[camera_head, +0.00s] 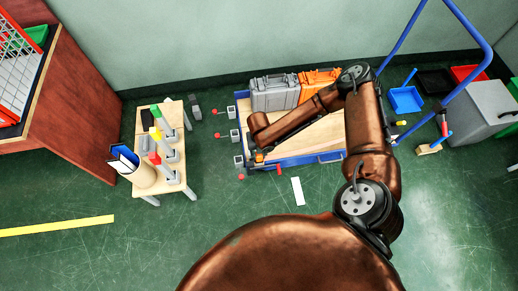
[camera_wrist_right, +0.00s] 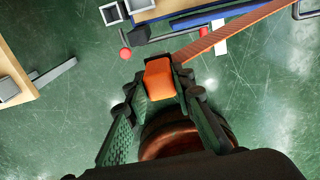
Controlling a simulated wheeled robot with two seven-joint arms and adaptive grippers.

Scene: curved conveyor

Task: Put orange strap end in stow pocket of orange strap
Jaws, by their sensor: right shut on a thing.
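My right gripper (camera_head: 259,161) is low by the left front corner of the blue-edged cart (camera_head: 316,158). In the right wrist view its dark green fingers (camera_wrist_right: 158,100) are shut on the orange strap end (camera_wrist_right: 159,78), a short orange block. The ribbed orange strap (camera_wrist_right: 240,29) runs from there to the upper right. Grey open-topped square holders (camera_head: 236,135) line the cart's left side, and one shows in the wrist view (camera_wrist_right: 115,13), apart from the strap end. I cannot tell which is the orange strap's stow pocket. My left gripper is not in view.
Red balls (camera_head: 215,136) stick out beside the holders. Grey and orange cases (camera_head: 275,93) stand on the cart's back. A small wooden table (camera_head: 149,184) with coloured-topped posts stands at left. A white strip (camera_head: 298,191) lies on the floor. Floor between table and cart is mostly clear.

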